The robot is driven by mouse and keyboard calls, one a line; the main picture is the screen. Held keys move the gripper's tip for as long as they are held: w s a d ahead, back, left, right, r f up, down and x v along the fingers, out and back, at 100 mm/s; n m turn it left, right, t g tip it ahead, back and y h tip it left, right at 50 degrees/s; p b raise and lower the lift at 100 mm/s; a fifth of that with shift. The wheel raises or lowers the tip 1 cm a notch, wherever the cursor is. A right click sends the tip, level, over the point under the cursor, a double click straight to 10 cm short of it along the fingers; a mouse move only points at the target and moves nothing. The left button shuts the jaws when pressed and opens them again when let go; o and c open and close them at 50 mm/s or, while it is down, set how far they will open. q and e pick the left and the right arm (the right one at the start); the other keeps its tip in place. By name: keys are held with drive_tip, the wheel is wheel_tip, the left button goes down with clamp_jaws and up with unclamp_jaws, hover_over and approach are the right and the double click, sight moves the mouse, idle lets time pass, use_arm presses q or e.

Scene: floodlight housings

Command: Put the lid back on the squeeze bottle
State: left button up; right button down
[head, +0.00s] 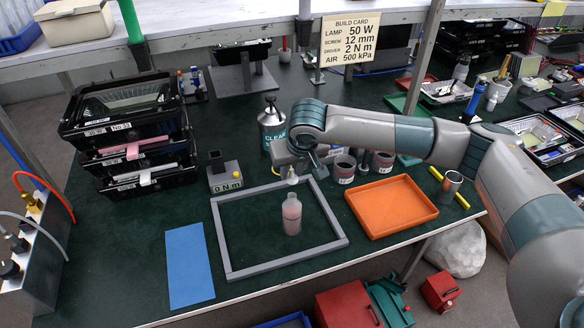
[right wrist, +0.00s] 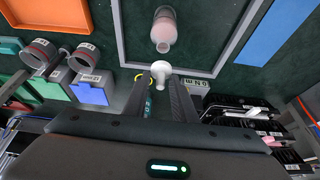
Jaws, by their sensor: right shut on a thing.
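The squeeze bottle (head: 291,215) stands upright inside a grey rectangular frame (head: 240,268) on the dark green bench. It is translucent, with a pinkish fill and an uncovered neck. The bottle also shows in the right wrist view (right wrist: 164,30). My right gripper (head: 291,176) is shut on the small white lid (right wrist: 161,76) and holds it just above and behind the bottle in the head view. The lid and bottle look apart. The right wrist view shows the lid between the two dark fingertips (right wrist: 161,85). My left gripper is not in view.
An orange tray (head: 426,204) lies right of the frame and a blue mat (head: 172,265) left of it. A CLEAR-labelled bottle (head: 271,128), several labelled cups (head: 343,168) and a N m block (head: 226,178) stand behind. Stacked black bins (head: 125,130) are at left.

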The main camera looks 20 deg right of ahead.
sight(293, 183)
drive_tip(key=shift+f, duration=1.65)
drive_tip(key=shift+f+b, duration=1.15)
drive_tip(key=shift+b, duration=0.3)
drive_tip(key=shift+b, duration=1)
drive_tip(key=shift+d+f+b, duration=0.1)
drive_tip(key=shift+f+b, duration=0.1)
drive_tip(key=shift+b, duration=1.05)
idle(1.4)
drive_tip(key=c, duration=0.9)
unclamp_jaws()
